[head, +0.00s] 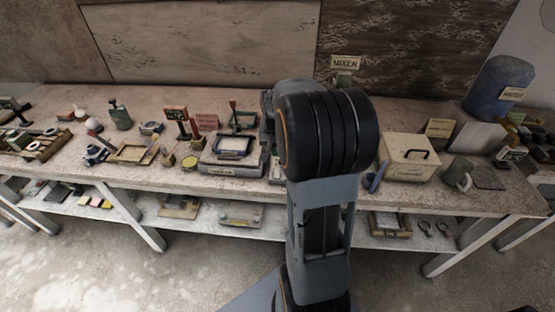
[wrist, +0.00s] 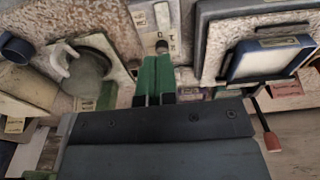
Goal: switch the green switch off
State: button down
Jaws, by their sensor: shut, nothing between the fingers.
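My gripper shows in the wrist view as two green fingers (wrist: 157,68), shut and empty. Just beyond the fingertips is a pale upright plate (wrist: 150,28) with a small label, a dark round knob and small marks at its lower end. I cannot tell whether this plate belongs to the green switch, nor which way any switch is set. In the head view my own arm stands in front of the middle of the bench and hides my gripper. A greenish box (head: 344,79) shows just above the arm, under a MIXER sign (head: 346,62).
The long bench (head: 400,198) is crowded. A grey device with a dark-framed plate (head: 234,147) stands left of my arm, a cream box with a black handle (head: 409,160) to its right. In the wrist view, a blue-framed plate (wrist: 268,60) is close at right, a green disc (wrist: 92,72) at left.

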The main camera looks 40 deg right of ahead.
jog(key=shift+s+r, duration=0.1)
jog(key=shift+r, duration=1.35)
jog(key=s+a+r+n+t, duration=0.1)
jog(key=s+a+n, duration=0.3)
jog(key=a, duration=0.5)
jog(key=s+a+r+n+t, duration=0.2)
jog(key=s+a+n, duration=0.2)
jog(key=s+a, duration=0.3)
jog(key=shift+s+a+n+y, duration=0.3)
jog(key=shift+s+a+y, duration=0.1)
jog(key=shift+a, duration=0.85)
